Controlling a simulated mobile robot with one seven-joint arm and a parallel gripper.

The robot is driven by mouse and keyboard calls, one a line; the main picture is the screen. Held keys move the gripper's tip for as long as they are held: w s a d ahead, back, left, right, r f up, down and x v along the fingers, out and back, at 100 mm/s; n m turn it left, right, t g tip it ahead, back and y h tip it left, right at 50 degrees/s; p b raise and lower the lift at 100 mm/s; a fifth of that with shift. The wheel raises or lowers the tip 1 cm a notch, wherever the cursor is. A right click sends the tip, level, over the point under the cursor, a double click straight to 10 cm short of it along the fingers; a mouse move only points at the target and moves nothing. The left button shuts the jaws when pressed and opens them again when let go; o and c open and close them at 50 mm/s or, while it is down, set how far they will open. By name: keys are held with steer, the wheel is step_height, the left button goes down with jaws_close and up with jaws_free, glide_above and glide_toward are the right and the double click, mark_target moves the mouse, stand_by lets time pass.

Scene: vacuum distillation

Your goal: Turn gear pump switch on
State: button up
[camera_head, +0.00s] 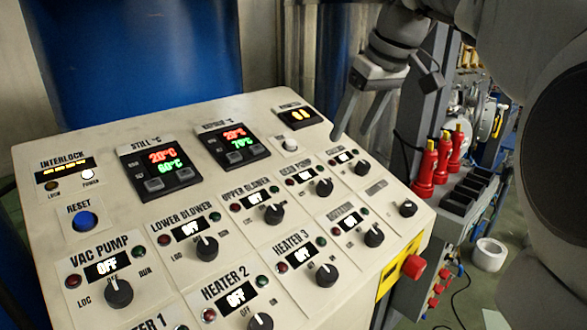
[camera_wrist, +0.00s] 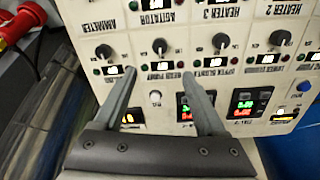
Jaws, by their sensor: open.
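The control panel (camera_head: 150,213) has rows of black knobs with small displays. Two pump-row knobs sit at the upper right: one (camera_head: 324,187) right of the upper blower knob, and one (camera_head: 362,168) farther right. In the wrist view, upside down, these knobs appear at the middle (camera_wrist: 160,46) and the left (camera_wrist: 103,52). My gripper (camera_head: 354,134) is open and empty above the panel's upper right edge. Its fingertips (camera_wrist: 158,76) point toward this row, apart from both knobs.
A white button (camera_head: 290,144) lies near the fingers. A red emergency button (camera_head: 414,267) juts from the right side. Red connectors (camera_head: 426,168) stand right of the panel.

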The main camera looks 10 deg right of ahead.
mark_target(326, 184)
steer(key=x, duration=1.5)
steer(key=shift+b, duration=0.4)
jaws_close()
